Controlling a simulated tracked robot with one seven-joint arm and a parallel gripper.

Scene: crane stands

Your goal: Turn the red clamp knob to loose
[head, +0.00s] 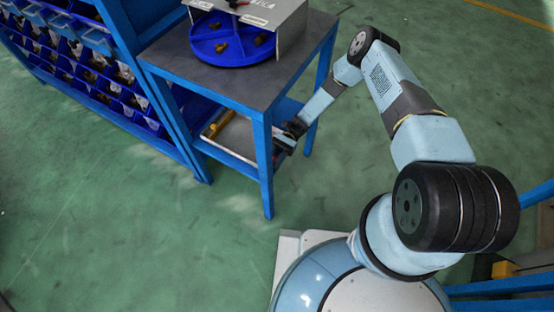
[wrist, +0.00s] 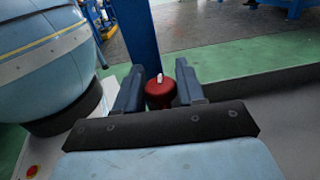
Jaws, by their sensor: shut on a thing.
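The red clamp knob (wrist: 160,92) shows in the wrist view between the two fingers of my gripper (wrist: 159,70). It is round, with a small white mark on its upper face. My gripper is shut on it, with one finger on each side. The knob's lower part is hidden behind the gripper body. In the head view my gripper (head: 284,138) is beside the near leg of the blue-framed table, low down near the lower shelf. The knob cannot be made out there.
The blue-framed table (head: 190,77) has a dark top holding a blue round tray (head: 208,52) and a grey box-like stand (head: 290,35). Its blue leg (wrist: 138,35) rises just beyond the knob. A rack of blue bins (head: 95,88) stands at left. Green floor is clear in front.

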